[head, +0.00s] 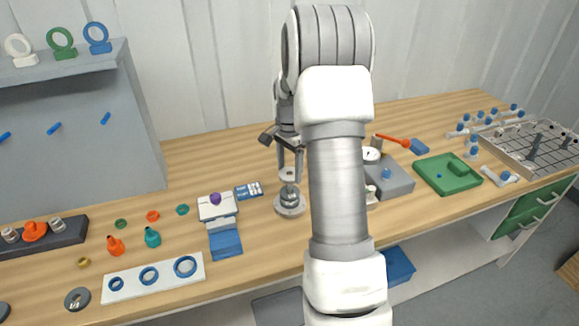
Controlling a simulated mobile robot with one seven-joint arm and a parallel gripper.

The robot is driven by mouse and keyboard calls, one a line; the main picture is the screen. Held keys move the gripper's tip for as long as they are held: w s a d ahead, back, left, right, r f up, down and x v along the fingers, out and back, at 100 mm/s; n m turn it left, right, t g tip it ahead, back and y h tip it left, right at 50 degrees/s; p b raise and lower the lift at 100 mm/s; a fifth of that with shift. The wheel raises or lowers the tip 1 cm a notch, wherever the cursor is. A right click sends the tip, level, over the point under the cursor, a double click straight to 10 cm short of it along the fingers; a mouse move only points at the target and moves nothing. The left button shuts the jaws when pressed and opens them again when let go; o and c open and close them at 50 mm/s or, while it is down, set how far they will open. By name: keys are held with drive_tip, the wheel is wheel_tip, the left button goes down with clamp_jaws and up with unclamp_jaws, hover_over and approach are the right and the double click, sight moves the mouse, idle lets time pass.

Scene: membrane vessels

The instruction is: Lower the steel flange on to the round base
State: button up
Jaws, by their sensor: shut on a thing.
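In the head view, the round base (289,208) is a grey metal disc with a stepped post, standing upright on the wooden bench just left of my arm. The steel flange (289,175) is a small grey disc with a dark hole, held above the base's post. My gripper (289,170) points down and is shut on the flange. The flange looks roughly in line over the post. The gap between them is too small in the picture to judge exactly. My arm hides the bench to the right of the base.
A white and blue block device (222,228) and a small blue display box (249,191) stand left of the base. A grey unit (392,180) and a green tray (446,174) stand to the right. A white strip with blue rings (153,277) lies at the front left.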

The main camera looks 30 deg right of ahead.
drive_tip(key=shift+f+b, duration=1.55)
drive_tip(key=shift+f, duration=1.15)
drive_tip(key=o, duration=1.6)
drive_tip(key=shift+c, duration=0.2)
wheel_tip(320, 180, up, 18)
drive_tip(key=p, duration=0.1)
drive_tip(key=shift+f, duration=0.25)
